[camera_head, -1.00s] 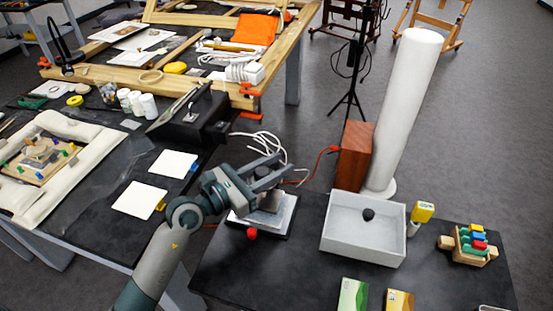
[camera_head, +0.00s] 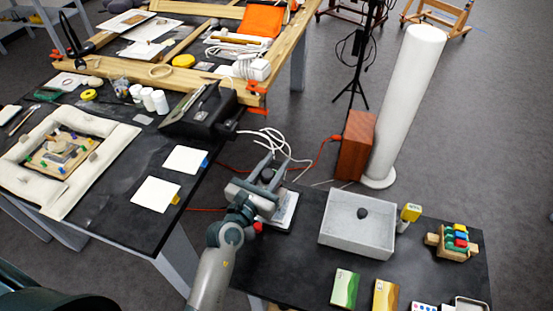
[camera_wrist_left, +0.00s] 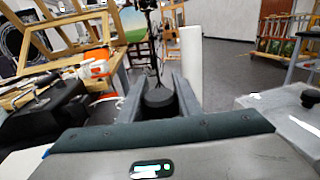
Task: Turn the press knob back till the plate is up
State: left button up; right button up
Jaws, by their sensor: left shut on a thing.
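The press stands on the dark small table, its pale base (camera_head: 289,212) partly hidden by my left gripper. My left gripper (camera_head: 270,165) is over the press, with one finger on each side of the dark round knob (camera_head: 266,175). In the left wrist view the knob (camera_wrist_left: 159,99) sits between the two grey fingers (camera_wrist_left: 158,88), and they are shut on it. The gripper's body hides the plate, so I cannot tell its height. My right gripper is not in view.
A grey open box (camera_head: 340,240) with a dark lump stands right of the press. A red ball-like thing (camera_head: 258,227) is close by the press. A yellow-topped bottle (camera_head: 410,213), a toy-like block rack (camera_head: 455,241) and small cartons (camera_head: 345,288) stand farther right. White cables (camera_head: 268,137) lie behind.

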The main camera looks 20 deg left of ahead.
pick_arm(q)
jog(key=shift+o, duration=0.2)
jog(key=shift+a+y, duration=0.1)
jog(key=shift+y, duration=0.2)
jog(key=shift+c, duration=0.2)
jog(key=o, duration=1.1)
jog(key=shift+s, duration=0.45)
jog(key=shift+s+a+b, duration=0.5)
jog(key=shift+s+b, duration=0.4)
jog(key=shift+s, duration=1.8)
jog(key=shift+s+a+b, duration=0.5)
jog(key=shift+s+b, duration=0.4)
jog(key=shift+s, duration=1.85)
jog(key=shift+s+a+b, duration=0.5)
jog(key=shift+s+b, duration=0.4)
jog(key=shift+s, duration=1.8)
